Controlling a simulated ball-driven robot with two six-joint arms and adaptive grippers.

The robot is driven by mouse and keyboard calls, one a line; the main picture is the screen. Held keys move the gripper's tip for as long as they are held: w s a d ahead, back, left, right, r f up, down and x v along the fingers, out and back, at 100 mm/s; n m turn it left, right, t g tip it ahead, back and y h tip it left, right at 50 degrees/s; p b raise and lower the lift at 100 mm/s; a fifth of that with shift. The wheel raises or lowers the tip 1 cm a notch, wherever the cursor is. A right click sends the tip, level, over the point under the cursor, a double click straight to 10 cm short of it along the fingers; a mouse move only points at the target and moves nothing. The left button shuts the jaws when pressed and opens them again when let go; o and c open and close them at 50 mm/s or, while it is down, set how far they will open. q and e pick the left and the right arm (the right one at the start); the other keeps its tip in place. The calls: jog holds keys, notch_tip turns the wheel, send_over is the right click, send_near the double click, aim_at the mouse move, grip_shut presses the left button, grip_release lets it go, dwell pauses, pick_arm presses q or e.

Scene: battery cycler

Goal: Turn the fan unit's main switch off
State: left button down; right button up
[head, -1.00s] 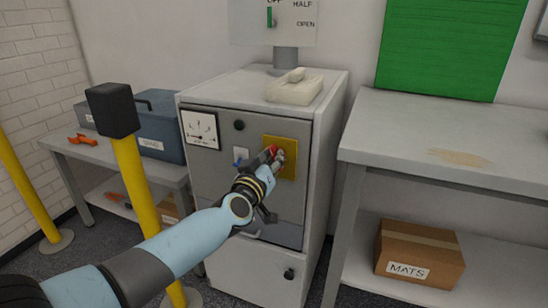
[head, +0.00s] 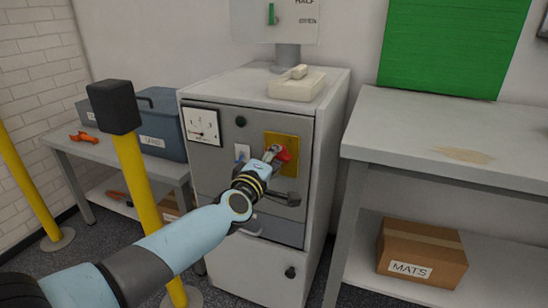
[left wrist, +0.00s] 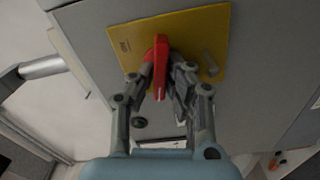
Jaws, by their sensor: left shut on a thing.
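The main switch has a red handle (head: 283,154) on a yellow plate (head: 284,138) on the grey front panel of the fan unit (head: 212,167). My left gripper (head: 272,155) is at the handle, its fingers pointing at the plate. In the left wrist view, its two fingers (left wrist: 164,84) close on both sides of the red handle (left wrist: 161,58). The yellow plate (left wrist: 200,28) shows around it, with a small label and a grey part beside the handle. The fingers hide part of the switch. My right gripper is not in view.
A bench (head: 440,128) stands to the right. A pale object (head: 297,89) lies on the unit.

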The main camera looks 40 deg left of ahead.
pick_arm(q)
jog(key=shift+f+n, duration=0.2)
jog(key=shift+n, duration=1)
jog(key=shift+n, duration=0.3)
jog(key=c, duration=1.3)
grip_release()
jog(key=shift+c, duration=0.2)
jog(key=shift+s, duration=0.15)
jog(key=v, duration=1.1)
jog(key=shift+s, duration=0.4)
jog(key=shift+d+f, duration=0.1)
